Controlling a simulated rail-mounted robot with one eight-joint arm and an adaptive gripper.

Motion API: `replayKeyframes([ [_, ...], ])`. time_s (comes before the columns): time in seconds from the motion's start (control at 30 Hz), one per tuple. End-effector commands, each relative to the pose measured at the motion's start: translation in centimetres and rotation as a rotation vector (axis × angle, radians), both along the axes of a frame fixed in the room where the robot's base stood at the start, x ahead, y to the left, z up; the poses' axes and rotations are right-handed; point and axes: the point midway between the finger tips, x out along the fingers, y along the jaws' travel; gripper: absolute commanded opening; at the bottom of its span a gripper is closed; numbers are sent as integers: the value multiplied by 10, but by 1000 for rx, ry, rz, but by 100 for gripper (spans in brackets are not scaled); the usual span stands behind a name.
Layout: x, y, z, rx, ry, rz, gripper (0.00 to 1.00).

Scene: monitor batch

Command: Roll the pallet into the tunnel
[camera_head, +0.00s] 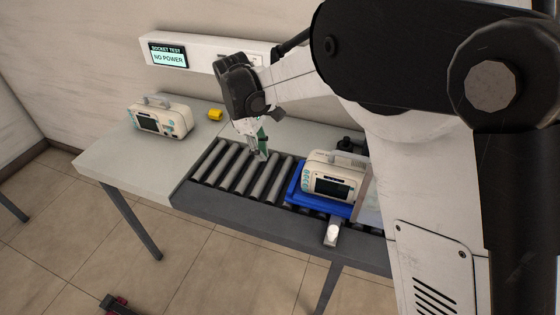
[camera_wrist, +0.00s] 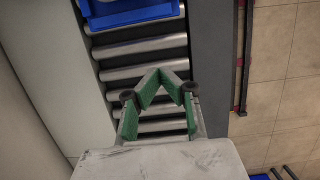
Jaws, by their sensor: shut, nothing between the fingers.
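The blue pallet (camera_head: 321,206) sits on the roller conveyor (camera_head: 232,170), carrying a cream monitor (camera_head: 333,183). It also shows at the top of the wrist view (camera_wrist: 135,15). A pale upright panel (camera_head: 368,204) stands at the pallet's right end; it may be part of the tunnel, but my arm hides what lies beyond. My gripper (camera_head: 262,156) is over the rollers, left of the pallet and apart from it. Its green-lined fingers (camera_wrist: 160,74) are shut and empty, with bare rollers between them and the pallet.
A second monitor (camera_head: 160,117) and a small yellow object (camera_head: 215,115) stand on the grey table (camera_head: 135,165) at left. A wall panel (camera_head: 167,56) reads "SOCKET TEST NO POWER". A white-topped fitting (camera_head: 333,233) sticks out at the conveyor's front edge. Rollers left of the pallet are clear.

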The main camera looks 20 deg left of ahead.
Motion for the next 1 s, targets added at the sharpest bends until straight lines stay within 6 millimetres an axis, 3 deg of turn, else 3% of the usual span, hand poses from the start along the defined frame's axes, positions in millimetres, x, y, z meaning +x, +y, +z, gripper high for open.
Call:
replayKeyframes([
  [0.17, 0, -5, -20, 0, 0, -1, 0],
  [0.6, -2, -25, -98, 0, -1, -3, 0],
  [0.8, -4, -53, -94, 0, -1, -4, 0],
  [1.0, -5, -63, -95, 0, -1, -2, 0],
])
